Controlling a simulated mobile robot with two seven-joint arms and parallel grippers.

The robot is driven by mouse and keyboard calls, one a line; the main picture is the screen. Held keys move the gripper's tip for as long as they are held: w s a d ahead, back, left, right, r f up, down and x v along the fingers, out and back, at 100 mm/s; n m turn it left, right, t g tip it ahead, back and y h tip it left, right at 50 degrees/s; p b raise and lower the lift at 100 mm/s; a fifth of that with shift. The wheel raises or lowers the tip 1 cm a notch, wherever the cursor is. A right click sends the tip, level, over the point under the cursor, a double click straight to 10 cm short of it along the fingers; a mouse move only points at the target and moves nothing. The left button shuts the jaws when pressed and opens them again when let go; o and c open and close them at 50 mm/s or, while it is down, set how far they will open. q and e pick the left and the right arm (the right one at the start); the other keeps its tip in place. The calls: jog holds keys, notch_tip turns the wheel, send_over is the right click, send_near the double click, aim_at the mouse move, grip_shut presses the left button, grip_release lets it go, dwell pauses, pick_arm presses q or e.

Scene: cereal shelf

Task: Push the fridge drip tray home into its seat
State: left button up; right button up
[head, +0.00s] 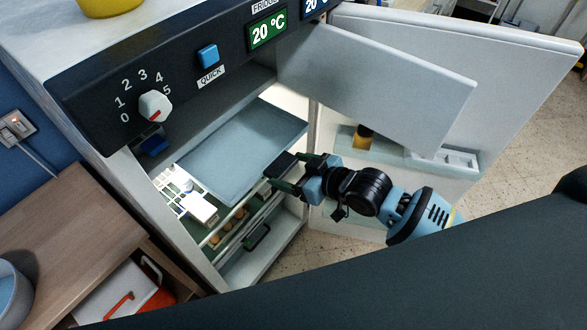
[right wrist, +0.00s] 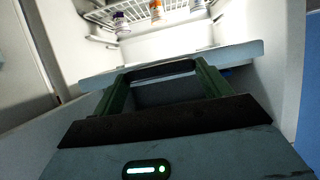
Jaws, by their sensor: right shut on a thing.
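The drip tray (head: 245,140) is a flat blue-grey tray inside the open fridge, below the control panel. Its front edge also shows in the right wrist view (right wrist: 238,55), spanning much of the opening. My right gripper (head: 285,170) is at the tray's near right edge, shut on it. In the right wrist view the green fingers (right wrist: 165,75) reach to the tray's front edge. The tray's back end and its seat are hidden. My left gripper is not in view.
The fridge door (head: 470,70) stands open at the right, with a door shelf (head: 455,160). A white inner flap (head: 375,85) hangs over my right arm. Small bottles (right wrist: 155,10) stand on a wire rack (right wrist: 100,15). A wooden cabinet (head: 65,230) is at the left.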

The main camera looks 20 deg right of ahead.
pick_arm(q)
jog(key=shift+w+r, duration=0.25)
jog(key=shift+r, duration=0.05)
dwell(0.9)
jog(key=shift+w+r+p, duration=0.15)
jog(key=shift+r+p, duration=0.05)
jog(key=shift+p, duration=0.1)
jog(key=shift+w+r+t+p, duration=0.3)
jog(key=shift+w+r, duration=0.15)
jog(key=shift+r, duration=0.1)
dwell(1.9)
